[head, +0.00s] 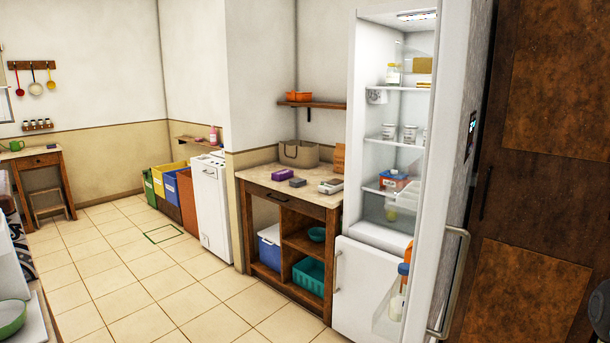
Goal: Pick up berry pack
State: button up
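No thing is clearly readable as the berry pack. The likeliest is a small blue container with something red in it (393,180), on a lower glass shelf of the open white fridge (373,255). It is too small to tell its contents. My gripper does not show, so I cannot place it relative to the fridge.
The fridge door (453,150) stands open on the right, with bottles in its rack. A wooden counter (295,184) left of the fridge holds a bag and small boxes. A dark wooden cabinet (550,200) is at right. The tiled floor at left is mostly clear.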

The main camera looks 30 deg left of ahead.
aim_at(285, 174)
jog(key=u, duration=1.65)
jog(key=i, duration=4.6)
jog(key=u, duration=1.3)
jog(key=i, duration=1.45)
